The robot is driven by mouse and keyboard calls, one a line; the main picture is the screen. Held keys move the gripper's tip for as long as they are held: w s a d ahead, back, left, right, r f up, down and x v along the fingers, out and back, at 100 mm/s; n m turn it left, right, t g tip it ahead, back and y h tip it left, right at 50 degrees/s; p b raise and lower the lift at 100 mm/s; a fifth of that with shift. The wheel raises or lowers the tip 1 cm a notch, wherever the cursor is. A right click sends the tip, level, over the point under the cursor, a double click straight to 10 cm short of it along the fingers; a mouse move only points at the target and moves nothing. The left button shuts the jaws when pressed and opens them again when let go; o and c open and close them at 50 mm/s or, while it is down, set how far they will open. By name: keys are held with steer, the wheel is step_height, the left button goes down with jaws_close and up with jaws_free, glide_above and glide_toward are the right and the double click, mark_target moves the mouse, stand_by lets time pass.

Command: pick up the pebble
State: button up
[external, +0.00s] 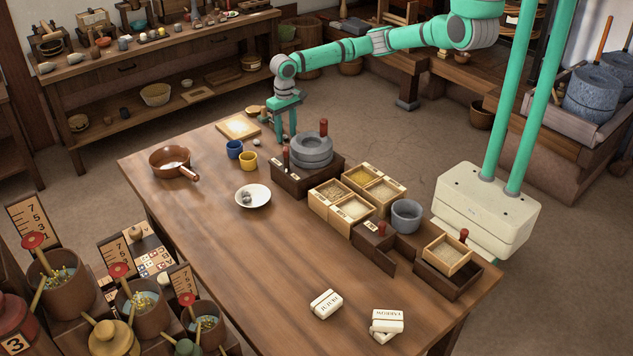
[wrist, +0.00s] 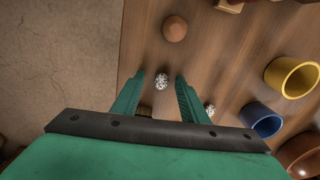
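A pebble (wrist: 189,81), black-and-white speckled and rounded, lies on the table in the wrist view, close to the tip of the right-hand finger. A second, smaller-looking speckled stone (wrist: 210,109) lies just beyond that finger, partly hidden. My gripper (wrist: 161,77) is open, with nothing held between its fingers. In the external view my gripper (external: 286,140) points down over the far edge of the table, left of the grey quern. A small pale stone (external: 257,141) shows beside it; I cannot tell which of the two stones it is.
A blue cup (external: 234,149) and a yellow cup (external: 248,161) stand close by. A brown ball (wrist: 174,29) lies ahead in the wrist view. The quern (external: 312,152) stands right of my gripper. A white plate (external: 262,203) holds grey stones, and a brown pan (external: 169,160) sits farther left.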

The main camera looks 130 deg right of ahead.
steer(key=shift+w, duration=0.15)
jaws_close()
